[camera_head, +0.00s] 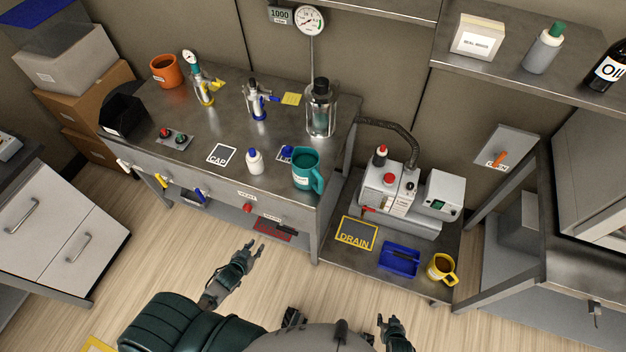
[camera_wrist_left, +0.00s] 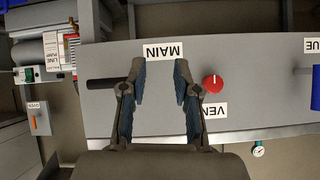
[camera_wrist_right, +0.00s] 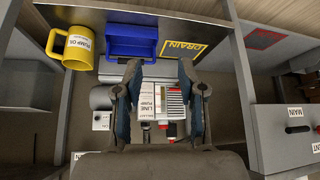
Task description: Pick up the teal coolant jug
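The teal coolant jug (camera_head: 306,172) stands upright at the front right corner of the steel workbench (camera_head: 230,115), its handle toward the right. It does not show in either wrist view. My left gripper (camera_head: 252,250) is below and in front of the bench, apart from the jug. In the left wrist view it is open and empty (camera_wrist_left: 160,70), facing the panel with the MAIN label. My right gripper (camera_head: 386,322) is low at the bottom of the head view, far from the jug. In the right wrist view it is open and empty (camera_wrist_right: 160,70).
A white bottle with a blue cap (camera_head: 254,161) stands left of the jug, and a glass-and-metal cylinder (camera_head: 320,110) behind it. A CAP mat (camera_head: 221,154) lies on the bench. The lower right table holds a pump (camera_head: 390,190), a blue tray (camera_head: 399,259) and a yellow mug (camera_head: 441,268).

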